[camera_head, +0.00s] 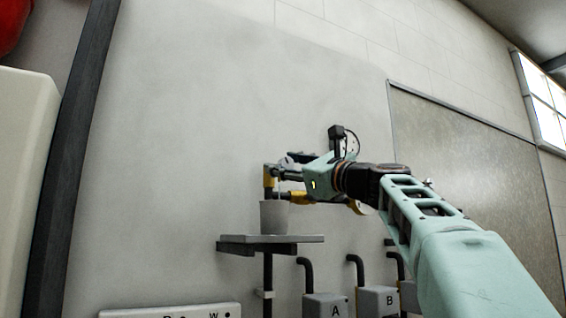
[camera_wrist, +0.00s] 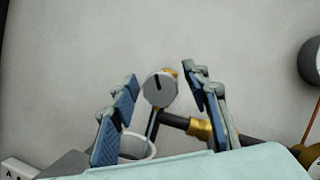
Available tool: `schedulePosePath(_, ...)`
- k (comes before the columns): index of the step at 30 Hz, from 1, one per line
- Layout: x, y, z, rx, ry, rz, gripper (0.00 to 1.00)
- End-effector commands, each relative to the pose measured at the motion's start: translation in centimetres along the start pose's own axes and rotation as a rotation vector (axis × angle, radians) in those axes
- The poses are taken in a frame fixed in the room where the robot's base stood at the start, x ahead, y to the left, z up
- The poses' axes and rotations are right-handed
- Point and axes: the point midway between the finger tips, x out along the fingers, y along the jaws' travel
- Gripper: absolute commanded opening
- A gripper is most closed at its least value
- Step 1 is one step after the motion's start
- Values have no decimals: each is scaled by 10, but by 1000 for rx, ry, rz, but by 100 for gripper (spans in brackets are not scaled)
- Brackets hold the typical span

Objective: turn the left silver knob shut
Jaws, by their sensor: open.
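In the wrist view the left silver knob (camera_wrist: 160,92) is a round grey face with a short dark mark near its top. It sits on a brass fitting (camera_wrist: 200,128) and dark pipe. My gripper (camera_wrist: 159,74) is open, with one finger on each side of the knob. In the head view my gripper (camera_head: 284,174) is at the wall among the brass parts, above a pale cup (camera_head: 273,217). The knob is hard to make out there, largely hidden by the gripper.
The cup stands on a small grey shelf (camera_head: 235,246) below the knob; its rim (camera_wrist: 148,150) shows beneath the fingers. Boxes A (camera_head: 325,303) and B (camera_head: 378,300) with bent pipes are lower right. The wall above is clear.

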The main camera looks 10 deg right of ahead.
Motion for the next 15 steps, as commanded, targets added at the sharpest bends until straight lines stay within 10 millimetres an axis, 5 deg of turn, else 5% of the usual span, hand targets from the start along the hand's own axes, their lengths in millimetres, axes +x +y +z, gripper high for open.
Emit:
schedulePosePath(5, 0, 0, 0, 0, 0, 0, 43)
schedulePosePath(15, 0, 0, 0, 0, 0, 1, 7)
